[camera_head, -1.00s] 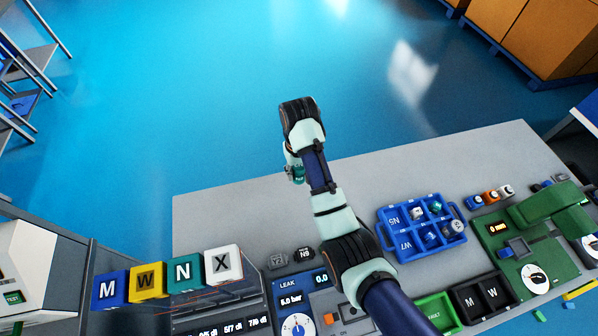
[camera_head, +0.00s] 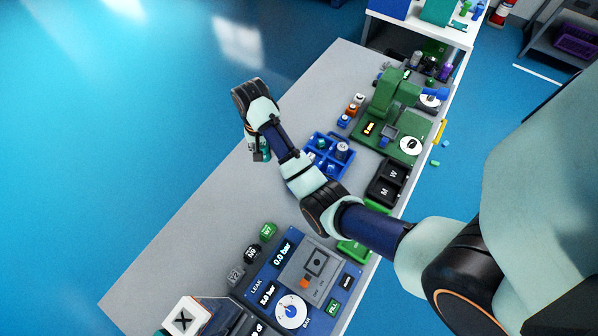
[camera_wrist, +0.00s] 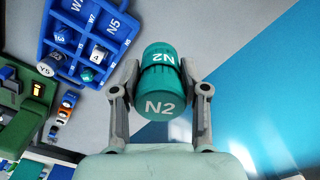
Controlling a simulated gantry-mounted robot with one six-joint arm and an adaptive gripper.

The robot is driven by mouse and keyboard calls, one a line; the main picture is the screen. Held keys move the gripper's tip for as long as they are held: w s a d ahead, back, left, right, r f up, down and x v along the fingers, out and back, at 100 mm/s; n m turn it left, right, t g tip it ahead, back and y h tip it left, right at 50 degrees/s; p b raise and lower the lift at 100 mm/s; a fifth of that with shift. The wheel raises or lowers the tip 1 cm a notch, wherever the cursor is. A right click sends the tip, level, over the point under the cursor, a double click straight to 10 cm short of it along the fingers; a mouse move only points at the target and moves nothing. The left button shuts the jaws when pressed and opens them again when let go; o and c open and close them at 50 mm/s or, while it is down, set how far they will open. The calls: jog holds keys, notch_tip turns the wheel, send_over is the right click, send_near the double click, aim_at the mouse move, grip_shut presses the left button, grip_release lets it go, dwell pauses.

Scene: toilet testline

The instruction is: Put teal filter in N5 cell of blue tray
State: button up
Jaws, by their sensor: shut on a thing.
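My gripper (camera_wrist: 160,76) is shut on the teal filter (camera_wrist: 165,106), a round teal piece marked N2, held between its two fingers. In the head view the teal filter (camera_head: 265,155) hangs under my wrist, left of the blue tray (camera_head: 345,181) and apart from it. In the wrist view the blue tray (camera_wrist: 88,33) is at upper left, cut by the top edge. Its N5 cell (camera_wrist: 115,23) shows its label and looks empty. Other cells hold pieces marked 3, 4 and Y5 and a small teal piece. My forearm partly covers the tray's near side in the head view.
A green fixture (camera_head: 398,92) stands right of the tray, with small bottles (camera_head: 351,111) between them. A leak-test panel (camera_head: 290,285) is nearer. Grey tabletop left of the tray is clear.

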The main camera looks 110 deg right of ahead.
jog(key=s+m+p, duration=0.2)
jog(key=s+m, duration=0.4)
jog(key=s, duration=0.6)
jog(key=f+b, duration=0.2)
jog(key=f, duration=0.4)
jog(key=f+b, duration=0.2)
jog(key=f, duration=0.5)
jog(key=f+b, duration=0.2)
jog(key=f, duration=0.4)
jog(key=shift+w+a+f, duration=0.15)
jog(key=shift+a+f, duration=0.1)
jog(key=shift+a, duration=0.15)
jog(key=shift+f, duration=0.1)
jog(key=shift+f+b, duration=0.15)
jog(key=shift+b, duration=0.2)
jog(key=o, duration=1.2)
jog(key=shift+c, duration=0.2)
notch_tip(320, 180, up, 12)
jog(key=p, duration=0.2)
jog(key=shift+r+p, duration=0.25)
jog(key=shift+p, duration=0.1)
